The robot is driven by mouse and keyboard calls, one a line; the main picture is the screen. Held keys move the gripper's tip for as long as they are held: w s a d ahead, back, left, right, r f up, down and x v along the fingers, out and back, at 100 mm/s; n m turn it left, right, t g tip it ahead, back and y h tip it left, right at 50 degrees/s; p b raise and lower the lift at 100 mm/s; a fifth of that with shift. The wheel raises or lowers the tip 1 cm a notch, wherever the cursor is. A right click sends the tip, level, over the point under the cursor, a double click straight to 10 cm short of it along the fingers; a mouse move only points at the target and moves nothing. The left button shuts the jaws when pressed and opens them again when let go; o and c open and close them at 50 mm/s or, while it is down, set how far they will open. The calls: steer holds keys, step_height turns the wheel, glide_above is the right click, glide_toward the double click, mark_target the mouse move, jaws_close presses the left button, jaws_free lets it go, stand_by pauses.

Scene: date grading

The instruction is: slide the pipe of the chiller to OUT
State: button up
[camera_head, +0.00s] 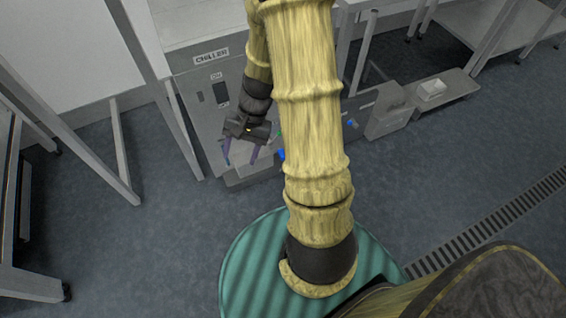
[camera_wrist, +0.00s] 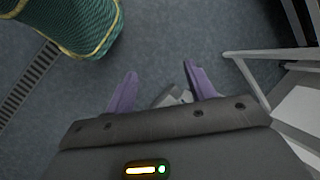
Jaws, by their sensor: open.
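The chiller (camera_head: 203,75) is a grey cabinet with a CHILLER label, left of centre in the head view. A dark panel (camera_head: 221,94) is on its front under a small label that I cannot read surely. My gripper (camera_head: 240,160) is open, with purple fingers pointing down in front of the chiller's lower part. In the wrist view my gripper (camera_wrist: 160,70) has its fingers apart, with a pale grey piece (camera_wrist: 172,97) partly showing between and beyond them. I cannot make out the pipe or an OUT mark; my arm and gripper hide part of the chiller's front.
Small blue parts (camera_head: 281,154) show beside my arm. A grey box (camera_head: 389,112) and a low shelf with a white tray (camera_head: 431,89) stand to the right. Table legs (camera_head: 119,150) rise at left. A floor drain grate (camera_head: 500,217) runs at right.

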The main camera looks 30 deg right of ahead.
steer(key=w+d+f+m+t+y+b, duration=0.25)
steer(key=w+f+m+t+b, duration=0.35)
steer(key=f, duration=0.6)
steer(key=w+d+f+m+t+y+b, duration=0.15)
steer(key=d+f+m+b, duration=0.25)
steer(key=f+b, duration=0.6)
steer(key=w+d+f+m+t+y+b, duration=0.3)
steer(key=w+f+m+b, duration=0.2)
steer(key=f, duration=0.9)
steer(key=s+d+f+m+t+h+b, duration=0.1)
steer(key=d+f+m+h+b, duration=0.3)
steer(key=f, duration=0.5)
steer(key=s+d+f+m+t+h+b, duration=0.1)
steer(key=d+f+m+t+h+b, duration=0.3)
steer(key=d+f, duration=0.4)
steer(key=s+d+f+m+t+h+b, duration=0.1)
steer(key=d+f+m+t+h+b, duration=0.2)
steer(key=f, duration=0.7)
steer(key=d+m+h+b, duration=0.2)
steer(key=d+m+h, duration=0.1)
steer(key=d+m, duration=0.1)
steer(key=shift+h, duration=0.4)
steer(key=shift+w+t+b, duration=0.2)
steer(key=shift+t+b, duration=0.05)
steer(key=shift+b, duration=0.05)
